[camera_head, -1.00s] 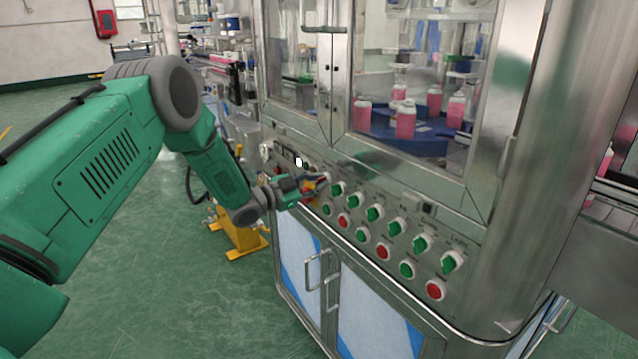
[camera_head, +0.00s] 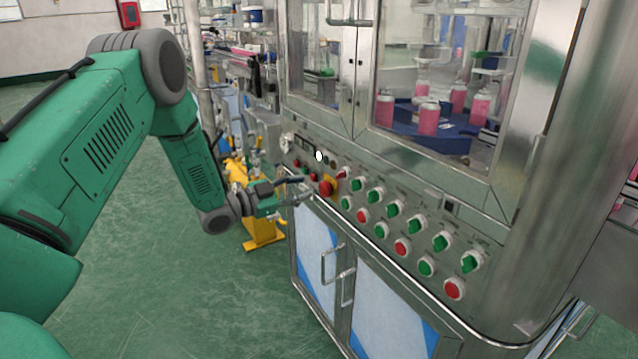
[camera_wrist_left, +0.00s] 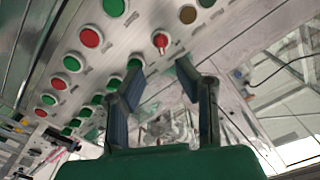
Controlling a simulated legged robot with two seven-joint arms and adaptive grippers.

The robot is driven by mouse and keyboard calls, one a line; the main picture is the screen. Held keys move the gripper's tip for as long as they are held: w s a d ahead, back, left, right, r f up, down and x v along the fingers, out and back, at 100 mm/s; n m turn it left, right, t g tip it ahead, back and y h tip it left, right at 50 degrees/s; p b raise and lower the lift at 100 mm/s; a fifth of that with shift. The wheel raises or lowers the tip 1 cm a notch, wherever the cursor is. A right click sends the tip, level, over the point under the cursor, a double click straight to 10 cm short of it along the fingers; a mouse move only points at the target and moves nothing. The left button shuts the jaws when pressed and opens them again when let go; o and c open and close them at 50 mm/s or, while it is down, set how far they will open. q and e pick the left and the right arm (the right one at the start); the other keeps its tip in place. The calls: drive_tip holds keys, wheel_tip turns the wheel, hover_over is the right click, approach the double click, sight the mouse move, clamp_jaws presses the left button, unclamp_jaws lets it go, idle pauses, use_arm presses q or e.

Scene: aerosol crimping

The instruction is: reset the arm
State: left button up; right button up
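My left arm (camera_head: 190,160) comes in from the left in the head view. Its gripper (camera_head: 300,190) is in front of the control panel (camera_head: 400,222), just left of a red knob on a yellow base (camera_head: 326,188). In the left wrist view my gripper (camera_wrist_left: 160,68) has its two fingers apart with nothing between them. Beyond the fingertips are the panel and a red switch (camera_wrist_left: 161,42). I cannot tell the exact gap to the panel. My right gripper is not in view.
The panel carries several green knobs (camera_head: 442,241) and red buttons (camera_head: 454,288). Behind glass above it stand pink cans (camera_head: 429,119) on a blue turntable. Cabinet doors with metal handles (camera_head: 347,288) are below. Open green floor (camera_head: 180,300) lies to the left.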

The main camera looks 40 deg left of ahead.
use_arm(q)
drive_tip(key=shift+v, duration=0.8)
drive_tip(key=s+d+f+n+g+y, duration=0.2)
drive_tip(key=s+d+f+n+g, duration=0.15)
drive_tip(key=s+d+f, duration=0.5)
drive_tip(key=s+d+f+n+g+y, duration=0.2)
drive_tip(key=s+d+f+n+g, duration=0.3)
drive_tip(key=f, duration=0.6)
drive_tip(key=s+d+f+g+y, duration=0.1)
drive_tip(key=s+d+f+g, duration=0.1)
drive_tip(key=s, duration=0.6)
drive_tip(key=s+d+f+n+g+y, duration=0.1)
drive_tip(key=s+d+f+g, duration=0.1)
drive_tip(key=s, duration=0.6)
drive_tip(key=s+d+f+g, duration=0.2)
drive_tip(key=s+g, duration=0.1)
drive_tip(key=s, duration=0.4)
drive_tip(key=shift+s+d+y, duration=0.15)
drive_tip(key=shift+s+y, duration=0.25)
